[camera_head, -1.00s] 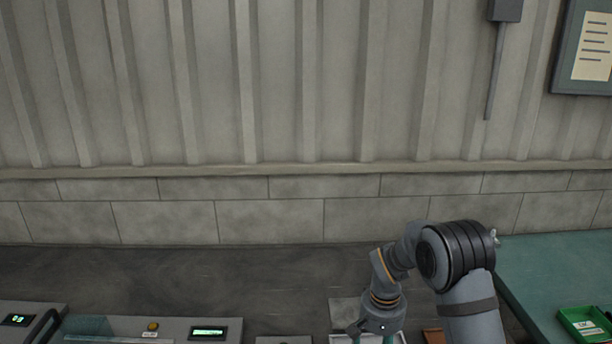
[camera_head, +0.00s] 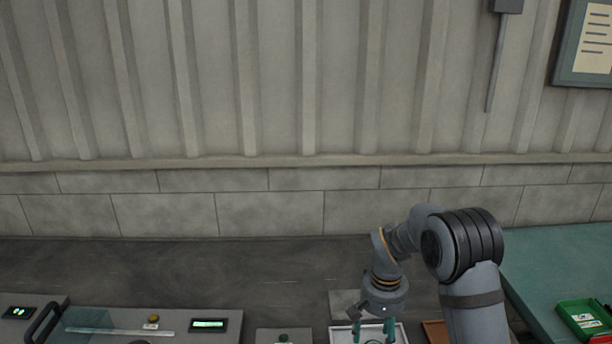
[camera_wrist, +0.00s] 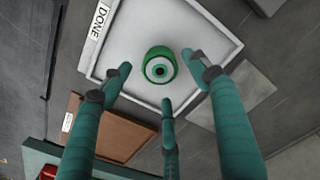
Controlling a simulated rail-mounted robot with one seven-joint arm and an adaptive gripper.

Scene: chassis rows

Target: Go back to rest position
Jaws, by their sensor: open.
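My gripper (camera_head: 374,330) points down over a white tray (camera_head: 400,327) at the bottom of the head view. In the wrist view, my gripper's teal fingers (camera_wrist: 160,92) are spread open and empty. A green round part (camera_wrist: 160,66) with a pale ring and dark centre sits in the white tray (camera_wrist: 222,40), between and beyond the fingertips. No finger visibly grips it. The tray carries a "DONE" label (camera_wrist: 98,20) on its edge.
A brown board (camera_wrist: 110,130) lies beside the tray. Left stands a grey device with a lit display (camera_head: 209,325) and a yellow knob (camera_head: 152,320). A green bin (camera_head: 582,318) sits on the teal table (camera_head: 560,262) at right. A wall closes the back.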

